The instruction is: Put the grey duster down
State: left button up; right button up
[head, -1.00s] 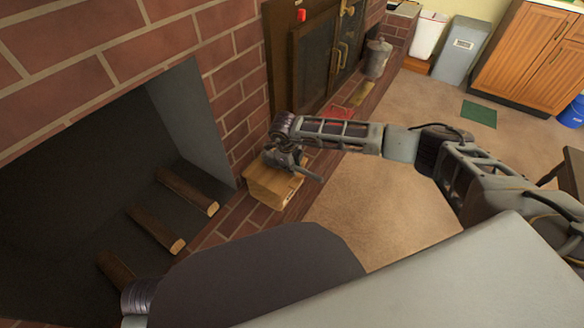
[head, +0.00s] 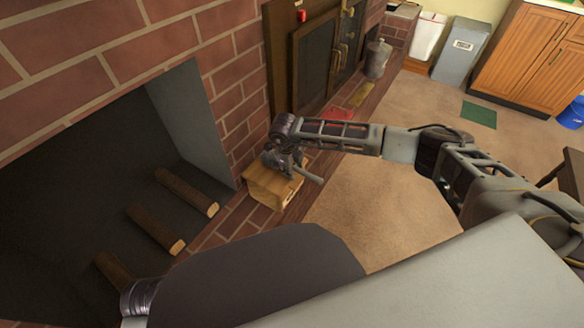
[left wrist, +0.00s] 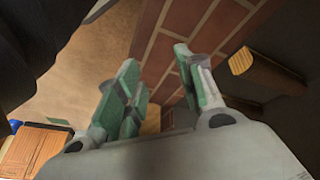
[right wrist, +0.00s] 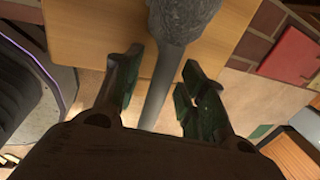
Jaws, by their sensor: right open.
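The grey duster (right wrist: 183,18) shows in the right wrist view, its fuzzy head at the top over a light wooden surface. Its grey handle (right wrist: 157,100) runs down between the fingers of my right gripper (right wrist: 162,88). The fingers are open, with gaps on both sides of the handle. In the head view my right gripper (head: 284,163) is just above a wooden box (head: 268,188) on the brick ledge. It hides much of the duster there. My left gripper (left wrist: 162,88) is open and empty in the left wrist view, with brick and floor beyond it.
The fireplace with several logs (head: 187,190) is on the left. A red item (head: 338,114) and a metal canister (head: 377,58) are farther along the brick ledge (head: 237,216). The carpet (head: 350,205) right of the ledge is clear. Bins and a wooden cabinet (head: 527,55) stand behind.

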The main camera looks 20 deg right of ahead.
pick_arm(q)
jog(key=shift+s, duration=0.1)
pick_arm(e)
jog(key=shift+r, duration=0.15)
jog(key=shift+r, duration=0.25)
jog(key=r, duration=0.1)
jog(key=r+p, duration=0.1)
jog(key=r, duration=0.1)
jog(key=a+r+p, duration=0.1)
jog(key=r, duration=0.1)
jog(key=shift+s+r, duration=0.15)
jog(key=shift+s, duration=0.15)
pick_arm(q)
jog(key=shift+s+a+f+g+y+p, duration=0.1)
jog(key=shift+a+g+y+p, duration=0.05)
jog(key=shift+a+g+p, duration=0.2)
jog(key=shift+s+a+f+g+y+p, duration=0.1)
jog(key=shift+a+g+y+p, duration=0.05)
jog(key=shift+a+g+p, duration=0.2)
pick_arm(e)
notch_tip(320, 180, up, 6)
jog(key=shift+s+a, duration=0.35)
jog(key=shift+a, duration=0.1)
pick_arm(q)
jog(key=shift+w+r, duration=0.1)
jog(key=shift+r, duration=0.05)
